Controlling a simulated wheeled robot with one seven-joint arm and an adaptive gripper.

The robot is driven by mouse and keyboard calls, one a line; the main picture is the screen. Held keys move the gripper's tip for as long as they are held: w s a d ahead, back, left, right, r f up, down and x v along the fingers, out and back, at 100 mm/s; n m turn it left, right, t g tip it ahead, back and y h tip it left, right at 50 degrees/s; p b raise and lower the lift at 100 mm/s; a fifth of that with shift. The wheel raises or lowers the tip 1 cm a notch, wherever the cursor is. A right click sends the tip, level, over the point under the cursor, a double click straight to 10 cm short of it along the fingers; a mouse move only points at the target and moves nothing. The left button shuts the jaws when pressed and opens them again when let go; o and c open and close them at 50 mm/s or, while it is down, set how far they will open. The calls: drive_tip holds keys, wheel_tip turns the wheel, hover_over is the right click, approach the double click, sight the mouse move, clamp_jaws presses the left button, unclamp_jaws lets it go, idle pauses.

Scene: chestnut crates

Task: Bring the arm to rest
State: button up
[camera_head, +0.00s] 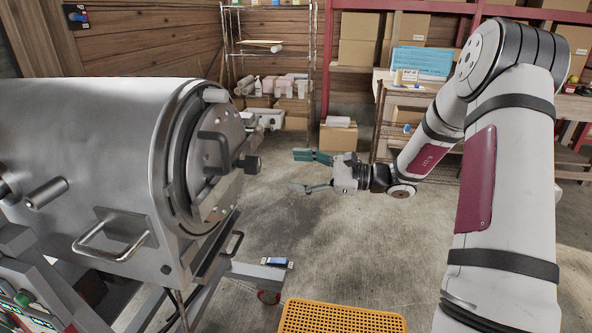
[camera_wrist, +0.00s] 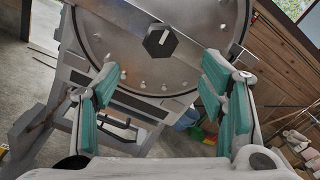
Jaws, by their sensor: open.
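My gripper (camera_head: 303,172) is at the end of my bent arm, over bare floor in the middle of the head view. It points left toward the metal drum machine (camera_head: 90,140). Its two teal-padded fingers are apart with nothing between them. In the wrist view my gripper (camera_wrist: 158,90) is also spread open and empty. Beyond the fingers is the round door (camera_wrist: 160,70) of the machine with a dark hexagonal knob (camera_wrist: 160,40). The fingers appear apart from the door. In the head view the door (camera_head: 215,150) looks closed, with a handle and latch on its front.
An orange perforated crate (camera_head: 340,317) is low in the head view. A small blue and white item (camera_head: 277,262) lies on a ledge beside the machine. A wire shelf (camera_head: 316,60) and a cart (camera_head: 378,130) stand behind. Concrete floor (camera_head: 330,235) around my gripper is clear.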

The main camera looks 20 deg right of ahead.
drive_tip(key=s+a+r+n+g+h+p, duration=0.1)
drive_tip(key=s+a+r+n+g+h, duration=0.15)
drive_tip(key=s+a+n+g, duration=0.4)
drive_tip(key=s+a+r+n+g+h, duration=0.2)
drive_tip(key=s+a+r+n+g, duration=0.1)
drive_tip(key=s+a, duration=0.55)
drive_tip(key=s+d+r+n+t+h, duration=0.1)
drive_tip(key=s+d+n+h, duration=0.1)
drive_tip(key=s, duration=0.4)
drive_tip(key=s+d+r+n+t+h+p, duration=0.1)
drive_tip(key=s+d+r+n+h, duration=0.1)
drive_tip(key=s+n+h, duration=0.2)
drive_tip(key=s+d+r+n+t+h+p, duration=0.1)
drive_tip(key=s+n+h, duration=0.3)
drive_tip(key=s, duration=0.5)
drive_tip(key=shift+s+d+r, duration=0.3)
drive_tip(key=shift+d+r, duration=0.15)
